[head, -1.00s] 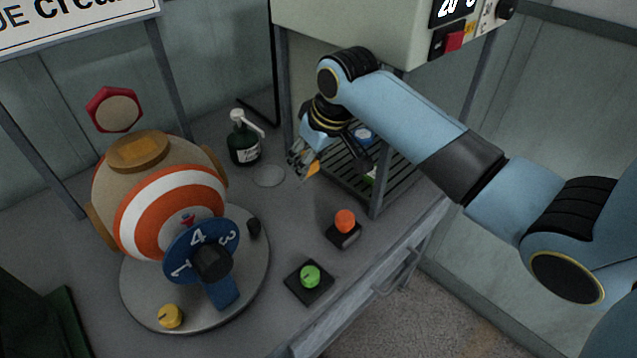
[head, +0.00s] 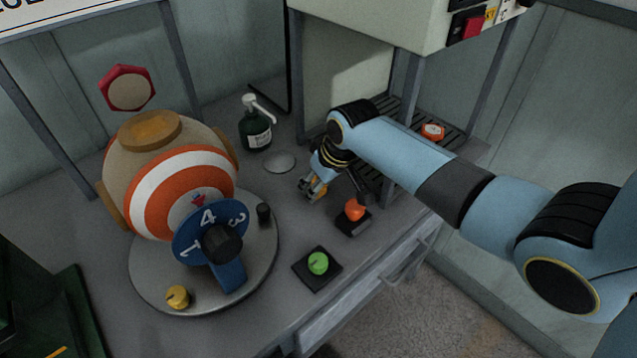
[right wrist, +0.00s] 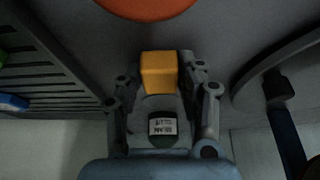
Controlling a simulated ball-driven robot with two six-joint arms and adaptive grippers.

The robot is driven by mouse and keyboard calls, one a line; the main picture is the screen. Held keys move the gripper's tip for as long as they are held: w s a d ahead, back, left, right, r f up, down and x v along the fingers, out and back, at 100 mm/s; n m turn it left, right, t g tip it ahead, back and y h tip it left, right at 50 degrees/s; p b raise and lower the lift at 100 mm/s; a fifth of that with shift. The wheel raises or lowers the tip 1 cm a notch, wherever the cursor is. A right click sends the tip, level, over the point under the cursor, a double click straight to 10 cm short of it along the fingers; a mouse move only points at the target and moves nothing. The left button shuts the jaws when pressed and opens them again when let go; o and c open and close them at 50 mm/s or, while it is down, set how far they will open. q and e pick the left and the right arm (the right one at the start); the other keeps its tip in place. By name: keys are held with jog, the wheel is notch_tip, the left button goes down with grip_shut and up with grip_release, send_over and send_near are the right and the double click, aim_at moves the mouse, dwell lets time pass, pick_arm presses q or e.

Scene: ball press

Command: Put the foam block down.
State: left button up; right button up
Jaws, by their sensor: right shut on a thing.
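The foam block (right wrist: 158,72) is a small yellow-orange block between the fingertips of my right gripper (right wrist: 160,85) in the right wrist view. The right gripper is shut on it. In the head view my right gripper (head: 312,190) points down over the grey bench, left of the orange button and in front of the press. Only a small orange patch of the block (head: 319,190) shows there. I cannot tell whether the block touches the bench. My left gripper is in neither view.
The orange button (head: 355,209) stands close to the right gripper, and a green button (head: 318,263) is nearer the front. A pump bottle (head: 256,130) and a pale disc (head: 280,162) lie behind. A striped drum (head: 165,190) fills the left. The press's slatted grate (head: 450,140) is right.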

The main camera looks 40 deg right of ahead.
jog(key=shift+f, duration=0.2)
jog(key=o, duration=1)
jog(key=shift+s+r, duration=0.1)
jog(key=shift+r, duration=0.45)
jog(key=p+v, duration=0.1)
jog(key=v, duration=1)
jog(key=shift+r, duration=0.15)
jog(key=shift+s, duration=0.1)
